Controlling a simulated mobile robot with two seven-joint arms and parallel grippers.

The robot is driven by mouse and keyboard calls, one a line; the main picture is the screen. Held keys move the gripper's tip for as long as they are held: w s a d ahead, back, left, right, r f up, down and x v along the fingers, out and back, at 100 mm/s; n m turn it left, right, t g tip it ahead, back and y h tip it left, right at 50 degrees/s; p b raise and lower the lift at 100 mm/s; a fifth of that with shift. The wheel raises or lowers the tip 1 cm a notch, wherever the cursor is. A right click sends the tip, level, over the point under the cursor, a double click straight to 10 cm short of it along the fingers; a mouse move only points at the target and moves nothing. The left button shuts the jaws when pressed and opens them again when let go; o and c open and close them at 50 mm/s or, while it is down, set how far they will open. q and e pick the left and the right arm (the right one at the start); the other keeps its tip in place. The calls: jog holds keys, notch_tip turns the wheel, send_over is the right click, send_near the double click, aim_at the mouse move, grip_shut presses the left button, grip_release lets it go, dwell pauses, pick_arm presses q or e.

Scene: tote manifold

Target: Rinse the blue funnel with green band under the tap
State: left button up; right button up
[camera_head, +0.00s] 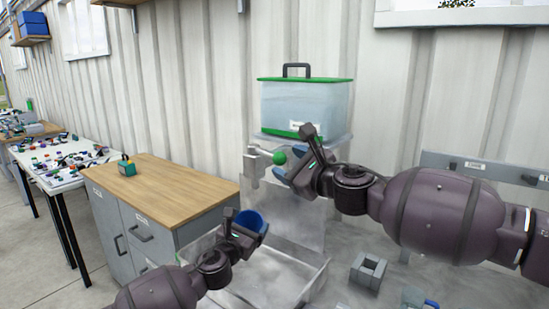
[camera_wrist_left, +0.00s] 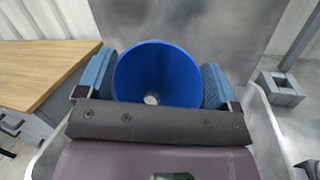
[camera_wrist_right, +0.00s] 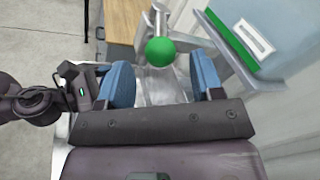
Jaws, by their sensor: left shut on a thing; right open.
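My left gripper (camera_head: 243,232) is shut on the blue funnel (camera_head: 252,219). In the left wrist view the funnel (camera_wrist_left: 158,72) sits between both blue pads, its wide mouth facing the camera and a small hole at its bottom. I cannot make out its green band. The tap (camera_head: 252,165) is a grey fitting with a green ball knob (camera_head: 279,157), below the clear tote with a green lid (camera_head: 305,103). The funnel is below the tap in the head view. My right gripper (camera_wrist_right: 163,80) is open by the knob, which shows just beyond its pads in the right wrist view (camera_wrist_right: 160,52).
A translucent basin (camera_head: 308,284) lies below the tap. A grey square block (camera_head: 368,271) and a small cup (camera_head: 412,297) stand to the right. A corrugated wall closes the back.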

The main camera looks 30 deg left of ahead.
aim_at(275, 157)
jog(key=shift+x, duration=2.9)
grip_shut()
